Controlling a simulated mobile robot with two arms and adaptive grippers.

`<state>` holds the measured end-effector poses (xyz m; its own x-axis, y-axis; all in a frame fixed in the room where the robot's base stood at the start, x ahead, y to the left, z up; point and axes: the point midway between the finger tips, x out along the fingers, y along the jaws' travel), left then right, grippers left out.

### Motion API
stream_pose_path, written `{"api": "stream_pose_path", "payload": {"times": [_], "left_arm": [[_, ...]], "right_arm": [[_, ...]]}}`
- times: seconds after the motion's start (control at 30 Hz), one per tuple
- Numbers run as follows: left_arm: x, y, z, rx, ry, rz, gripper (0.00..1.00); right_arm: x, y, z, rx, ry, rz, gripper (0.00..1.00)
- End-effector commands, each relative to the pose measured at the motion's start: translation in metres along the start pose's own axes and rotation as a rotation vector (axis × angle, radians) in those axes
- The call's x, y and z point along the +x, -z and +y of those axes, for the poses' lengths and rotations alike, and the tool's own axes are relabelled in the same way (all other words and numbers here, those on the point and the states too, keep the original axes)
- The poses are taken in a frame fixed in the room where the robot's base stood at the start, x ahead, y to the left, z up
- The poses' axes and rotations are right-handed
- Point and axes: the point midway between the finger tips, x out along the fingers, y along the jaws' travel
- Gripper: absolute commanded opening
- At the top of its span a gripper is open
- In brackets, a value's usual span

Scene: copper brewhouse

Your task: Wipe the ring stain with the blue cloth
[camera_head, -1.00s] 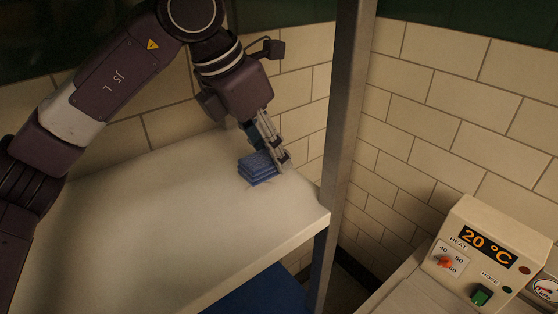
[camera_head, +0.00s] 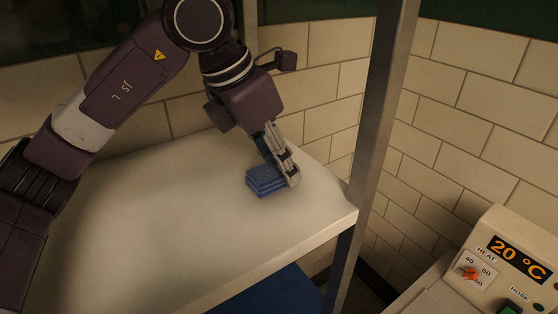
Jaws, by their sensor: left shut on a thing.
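The blue cloth (camera_head: 263,181) is a folded, ribbed pad on the pale tabletop (camera_head: 190,215), near its right end. My left gripper (camera_head: 290,178) points down at the cloth's right side and is shut on it. The cloth appears to touch the tabletop. I cannot make out a ring stain; the area under and behind the cloth and gripper is hidden. My right gripper is not in view.
A grey metal post (camera_head: 381,110) rises at the table's right corner, close to my left gripper. A control box (camera_head: 500,262) reading 20 °C stands at the lower right. A tiled wall (camera_head: 450,130) is behind. The tabletop left of the cloth is clear.

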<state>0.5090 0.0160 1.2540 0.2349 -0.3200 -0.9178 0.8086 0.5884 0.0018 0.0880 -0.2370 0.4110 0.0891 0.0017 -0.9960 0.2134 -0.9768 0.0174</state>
Motion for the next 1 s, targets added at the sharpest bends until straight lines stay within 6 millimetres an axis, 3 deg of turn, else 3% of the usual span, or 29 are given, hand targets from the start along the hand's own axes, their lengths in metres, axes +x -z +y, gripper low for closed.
{"api": "stream_pose_path", "payload": {"times": [0.67, 1.0], "left_arm": [[0.015, 0.006, 0.000, 0.000, 0.000, 0.000, 0.00], [0.017, -0.009, 0.000, 0.001, 0.000, 0.001, 0.00]], "right_arm": [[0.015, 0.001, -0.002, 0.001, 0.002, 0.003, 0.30], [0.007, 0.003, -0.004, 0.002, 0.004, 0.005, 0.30]]}}
